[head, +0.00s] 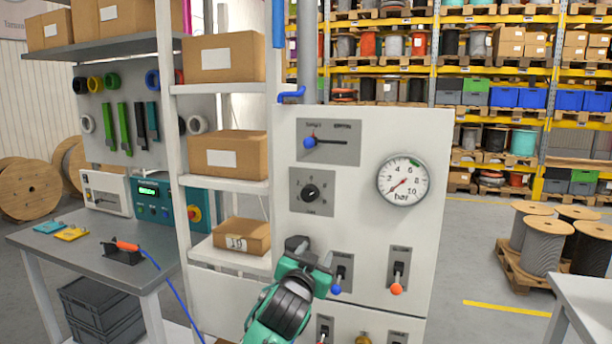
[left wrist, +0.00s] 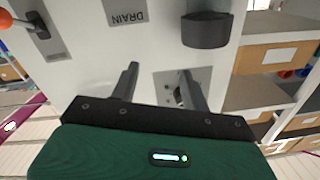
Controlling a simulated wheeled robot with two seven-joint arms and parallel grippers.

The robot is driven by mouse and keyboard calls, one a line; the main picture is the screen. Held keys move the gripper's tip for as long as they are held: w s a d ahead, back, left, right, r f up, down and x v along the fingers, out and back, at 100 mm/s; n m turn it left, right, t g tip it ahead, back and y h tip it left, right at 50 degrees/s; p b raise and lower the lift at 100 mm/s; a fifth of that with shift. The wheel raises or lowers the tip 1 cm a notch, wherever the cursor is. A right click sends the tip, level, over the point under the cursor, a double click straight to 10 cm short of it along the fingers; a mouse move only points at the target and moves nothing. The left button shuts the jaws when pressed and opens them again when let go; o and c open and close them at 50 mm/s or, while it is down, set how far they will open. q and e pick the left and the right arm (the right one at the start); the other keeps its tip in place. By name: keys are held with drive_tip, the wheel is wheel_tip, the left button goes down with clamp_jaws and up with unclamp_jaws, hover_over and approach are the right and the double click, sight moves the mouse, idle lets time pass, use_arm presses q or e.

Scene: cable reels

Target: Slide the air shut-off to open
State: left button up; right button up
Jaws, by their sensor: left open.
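The slider plate (head: 328,142) is high on the pale panel, with a horizontal slot and a blue knob (head: 310,142) at its left end. Its lettering is too small to read surely, so I cannot confirm it is the air shut-off. My left gripper (head: 305,250) is below it, in front of the panel's left part, beside the blue-tipped lever (head: 337,289). In the left wrist view its two fingers (left wrist: 158,88) are apart and empty, facing the panel. A small grey plate (left wrist: 170,80) shows between and behind them, partly hidden. My right gripper is not seen.
The panel also carries a rotary dial (head: 311,192), a pressure gauge (head: 403,180) and an orange-tipped lever (head: 396,288). Shelves with cardboard boxes (head: 228,155) stand close on the left. A grey bench (head: 90,250) is farther left.

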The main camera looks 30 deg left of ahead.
use_arm(q)
drive_tip(key=s+r+t+y, duration=0.1)
drive_tip(key=s+r+t, duration=0.15)
drive_tip(key=r, duration=0.95)
drive_tip(key=n+t+y, duration=0.1)
drive_tip(key=n+y, duration=0.1)
approach(308, 146)
drive_tip(key=p+x, duration=0.5)
drive_tip(key=x, duration=0.3)
drive_tip(key=shift+w+a+r, duration=0.15)
drive_tip(key=shift+w+r, duration=0.05)
drive_tip(key=shift+w, duration=0.05)
drive_tip(key=shift+w+a+r+p, duration=0.15)
drive_tip(key=shift+w+a+p, duration=0.1)
drive_tip(key=shift+w+p, duration=0.25)
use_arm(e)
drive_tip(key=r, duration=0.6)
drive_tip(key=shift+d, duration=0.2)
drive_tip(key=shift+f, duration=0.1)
